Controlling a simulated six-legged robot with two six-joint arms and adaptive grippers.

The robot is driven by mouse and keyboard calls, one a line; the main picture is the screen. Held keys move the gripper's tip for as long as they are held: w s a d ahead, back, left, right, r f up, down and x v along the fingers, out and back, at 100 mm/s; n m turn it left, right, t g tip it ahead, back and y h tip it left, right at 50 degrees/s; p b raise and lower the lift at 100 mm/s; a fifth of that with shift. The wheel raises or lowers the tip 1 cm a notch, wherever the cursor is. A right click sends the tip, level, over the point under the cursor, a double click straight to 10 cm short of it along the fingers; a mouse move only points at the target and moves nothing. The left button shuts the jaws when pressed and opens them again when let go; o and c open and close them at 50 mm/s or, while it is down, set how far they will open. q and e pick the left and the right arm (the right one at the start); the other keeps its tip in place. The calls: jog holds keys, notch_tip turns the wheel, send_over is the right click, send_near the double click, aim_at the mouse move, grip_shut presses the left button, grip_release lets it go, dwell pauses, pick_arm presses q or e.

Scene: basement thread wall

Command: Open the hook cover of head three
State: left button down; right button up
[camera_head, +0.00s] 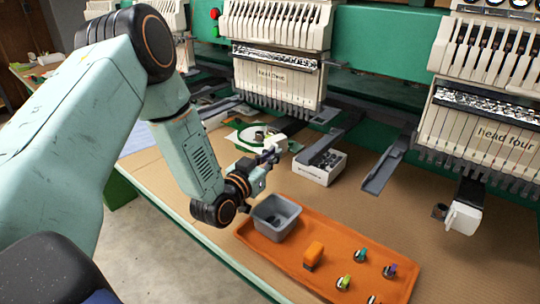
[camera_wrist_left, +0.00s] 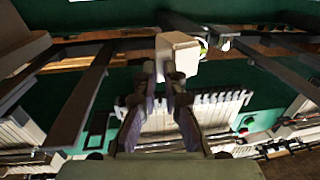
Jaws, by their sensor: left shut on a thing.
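The middle embroidery head (camera_head: 280,75) carries a label that is hard to read. The head on the right (camera_head: 490,130) reads "head four". My left gripper (camera_head: 268,157) is low in front of the middle head, at the front end of its lower arm. In the left wrist view, its fingers (camera_wrist_left: 172,82) are close together at a small white block-like hook cover (camera_wrist_left: 178,50) and shut on it. Whether the cover has swung open cannot be told. My right gripper is not in view.
An orange tray (camera_head: 290,265) on the table holds a grey bin (camera_head: 275,232), an orange block (camera_head: 313,254) and several small coloured pieces. A white box (camera_head: 320,168) stands right of the gripper. Head four's white cover (camera_head: 463,216) juts out at right.

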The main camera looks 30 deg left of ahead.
pick_arm(q)
jog(key=shift+w+a+r, duration=0.25)
jog(key=shift+a+r, duration=0.15)
jog(key=shift+r, duration=0.05)
jog(key=c, duration=1.8)
grip_release()
jog(key=shift+o, duration=0.6)
jog(key=shift+w+f, duration=0.1)
jog(key=shift+w, duration=0.05)
jog(key=shift+o, duration=0.8)
jog(key=shift+w+f, duration=0.3)
jog(key=shift+s, duration=0.3)
jog(key=shift+f, duration=0.1)
jog(key=s, duration=1.2)
